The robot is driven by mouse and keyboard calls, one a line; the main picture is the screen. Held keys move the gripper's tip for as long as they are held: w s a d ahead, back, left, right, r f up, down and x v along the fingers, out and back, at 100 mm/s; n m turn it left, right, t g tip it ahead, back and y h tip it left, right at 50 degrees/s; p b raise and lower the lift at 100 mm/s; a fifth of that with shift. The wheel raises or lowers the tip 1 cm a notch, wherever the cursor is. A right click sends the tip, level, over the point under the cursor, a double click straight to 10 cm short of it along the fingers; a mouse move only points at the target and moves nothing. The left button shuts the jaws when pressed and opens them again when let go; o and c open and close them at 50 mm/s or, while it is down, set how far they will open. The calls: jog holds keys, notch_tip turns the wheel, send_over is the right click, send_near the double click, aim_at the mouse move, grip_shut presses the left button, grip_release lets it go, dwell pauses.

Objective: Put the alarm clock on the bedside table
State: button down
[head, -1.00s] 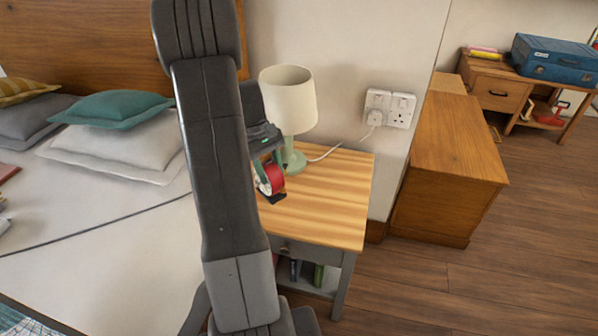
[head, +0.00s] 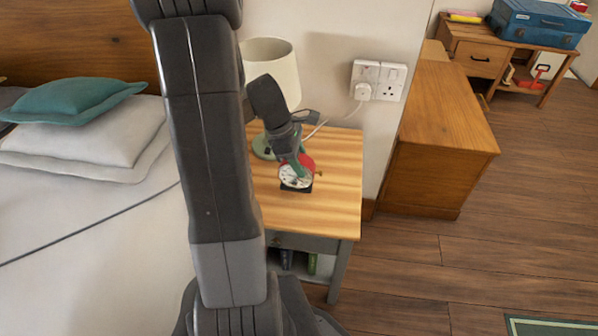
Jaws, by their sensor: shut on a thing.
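The alarm clock (head: 295,179) is red with a white dial and shows in the head view at the bedside table's top. My gripper (head: 298,165) is shut on it from above, with a green finger across the clock. A dark piece shows just under the clock. The clock is over the table's wooden top, or touching it; I cannot tell which. The bedside table (head: 330,205) has a striped light wood top and a grey frame. My arm hides its left part.
A cream lamp (head: 272,66) on a green base stands at the table's back, close behind my gripper. Its cord runs to the wall socket (head: 378,80). The bed (head: 95,235) is on the left. A wooden cabinet (head: 440,130) stands to the right. The table's right and front parts are clear.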

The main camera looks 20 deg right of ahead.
jog(key=shift+f+b, duration=0.5)
jog(key=shift+f, duration=1.35)
jog(key=shift+f, duration=0.15)
jog(key=c, duration=0.8)
grip_release()
jog(key=p+v, duration=0.3)
jog(key=v, duration=0.9)
